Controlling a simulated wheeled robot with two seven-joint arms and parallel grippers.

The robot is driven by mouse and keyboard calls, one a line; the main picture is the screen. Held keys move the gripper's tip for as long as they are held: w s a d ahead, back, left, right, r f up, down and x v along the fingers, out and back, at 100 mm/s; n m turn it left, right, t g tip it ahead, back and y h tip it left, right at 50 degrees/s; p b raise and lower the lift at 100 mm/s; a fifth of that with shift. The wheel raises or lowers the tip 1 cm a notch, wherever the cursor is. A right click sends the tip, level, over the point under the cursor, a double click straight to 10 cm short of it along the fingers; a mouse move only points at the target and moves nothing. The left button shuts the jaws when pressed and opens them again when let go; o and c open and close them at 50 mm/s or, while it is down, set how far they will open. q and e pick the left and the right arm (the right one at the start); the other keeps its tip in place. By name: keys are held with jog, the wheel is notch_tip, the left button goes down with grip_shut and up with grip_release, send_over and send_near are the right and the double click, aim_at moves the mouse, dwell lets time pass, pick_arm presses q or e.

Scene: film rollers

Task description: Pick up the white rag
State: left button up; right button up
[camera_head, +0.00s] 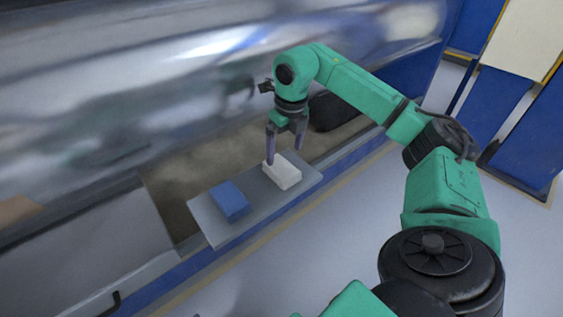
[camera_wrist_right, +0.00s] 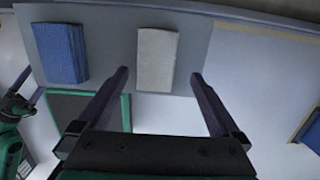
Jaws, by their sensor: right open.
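The white rag (camera_head: 283,173) is a folded block lying on a grey tray (camera_head: 210,222). My right gripper (camera_head: 284,156) is open and points down just above the white rag. In the right wrist view the white rag (camera_wrist_right: 157,60) sits between the two spread fingers (camera_wrist_right: 159,73), with a gap on each side; no contact shows. My left gripper (camera_wrist_right: 32,85) appears at the left edge of the right wrist view, far from the rag, its fingers seemingly apart and empty. It does not show in the head view.
A blue rag (camera_head: 230,201) lies on the same tray, left of the white one with bare tray between. A large shiny metal roller (camera_head: 130,90) runs behind the tray. A dark object (camera_head: 330,110) is behind the gripper. The floor (camera_head: 340,220) in front is clear.

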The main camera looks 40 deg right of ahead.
aim_at(282, 166)
jog(key=f+b, duration=0.1)
jog(key=f, duration=0.2)
jog(key=f+b, duration=0.1)
jog(key=f, duration=0.1)
jog(key=shift+w+a+f+b, duration=0.2)
jog(key=shift+w+f+b, duration=0.1)
jog(key=shift+r, duration=0.15)
jog(key=shift+c, duration=0.9)
pick_arm(q)
jog(key=shift+d+f+n+t+h, duration=0.2)
jog(key=shift+f+t, duration=0.15)
jog(key=shift+f, duration=0.3)
jog(key=shift+d+f+n+t+h, duration=0.15)
jog(key=shift+f+t, duration=0.2)
jog(key=shift+f, duration=0.25)
pick_arm(e)
jog(key=c, duration=1)
